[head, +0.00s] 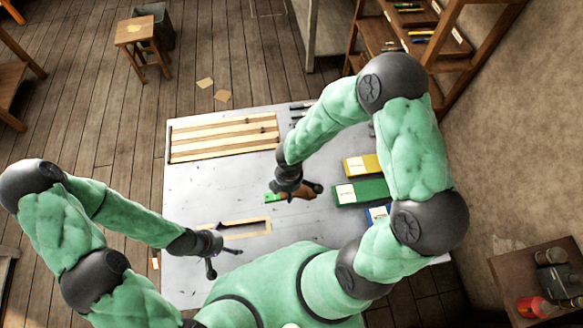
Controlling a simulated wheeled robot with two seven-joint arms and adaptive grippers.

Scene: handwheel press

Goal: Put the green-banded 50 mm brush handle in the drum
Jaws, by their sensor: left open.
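A brown piece with a bright green end (272,198), possibly the green-banded brush handle, lies on or just above the grey table right of its middle. My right gripper (296,190) is directly over it and covers part of it. I cannot tell whether its fingers are closed on the piece. My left gripper (224,260) is open and empty over the table's front left, beside a light wooden frame. I cannot make out the drum for certain in this view.
The grey table (205,187) carries a slatted wooden rack (225,143) at the back left. Yellow (366,165), green (368,191) and blue (376,214) boxes lie along the right, partly behind my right arm. The light wooden frame (247,234) lies in front. The left middle is clear.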

